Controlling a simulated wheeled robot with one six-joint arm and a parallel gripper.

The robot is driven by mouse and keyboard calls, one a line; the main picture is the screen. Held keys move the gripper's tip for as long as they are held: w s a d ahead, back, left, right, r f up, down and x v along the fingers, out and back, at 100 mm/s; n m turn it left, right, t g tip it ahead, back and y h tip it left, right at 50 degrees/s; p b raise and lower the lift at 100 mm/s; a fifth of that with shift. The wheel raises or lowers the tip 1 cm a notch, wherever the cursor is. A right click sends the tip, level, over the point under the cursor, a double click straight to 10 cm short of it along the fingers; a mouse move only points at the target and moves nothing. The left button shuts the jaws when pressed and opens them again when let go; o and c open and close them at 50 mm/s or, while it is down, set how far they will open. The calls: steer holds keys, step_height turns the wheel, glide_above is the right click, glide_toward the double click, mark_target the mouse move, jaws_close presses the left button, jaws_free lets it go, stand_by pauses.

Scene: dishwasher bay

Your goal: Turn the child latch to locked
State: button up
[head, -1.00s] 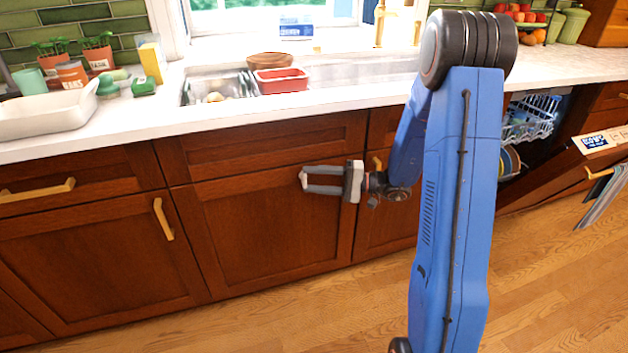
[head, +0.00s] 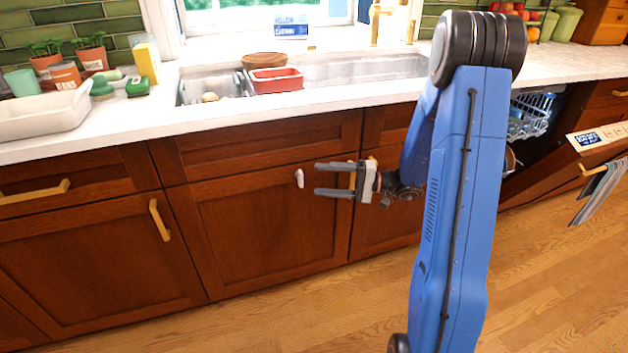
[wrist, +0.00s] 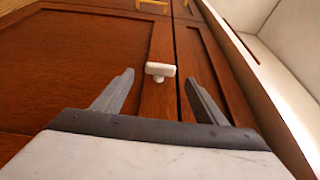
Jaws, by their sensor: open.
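The child latch is a small white bar on a short stem (head: 299,178). It is fixed to the top rail of the brown cabinet door (head: 265,225), just under the drawer front. The bar stands upright in the head view, with its upper end near the gap below the drawer. In the wrist view the latch (wrist: 160,69) shows beyond the fingertips, between their lines, close to the dark gap. My gripper (head: 318,179) is open and empty, pointing left with one finger above the other. Its tips are a little right of the latch and apart from it.
The drawer front (head: 265,143) and counter edge (head: 230,120) are above the latch. A sink with a red tub (head: 276,80) lies over it. A brass handle (head: 160,220) is on the door to the left. An open dishwasher (head: 530,115) is at right. The floor in front is clear.

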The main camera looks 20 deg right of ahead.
steer(key=v, duration=1.2)
steer(key=shift+s+d, duration=0.2)
steer(key=shift+d, duration=0.1)
steer(key=shift+a, duration=0.1)
steer(key=s+a+r+n+g+h, duration=0.4)
steer(key=s+a+g+h, duration=0.35)
steer(key=s+a, duration=0.7)
steer(key=s+d+r+t+h, duration=0.1)
steer(key=s+r+t+h, duration=0.1)
steer(key=s+h, duration=0.2)
steer(key=s+d+r+t+h, duration=0.1)
steer(key=s+r+t+h, duration=0.2)
steer(key=s, duration=0.6)
steer(key=shift+d+r+n+h, duration=0.15)
steer(key=shift+d+n+h, duration=0.2)
steer(key=shift+h, duration=0.8)
steer(key=shift+s+t, duration=0.1)
steer(key=shift+t, duration=0.15)
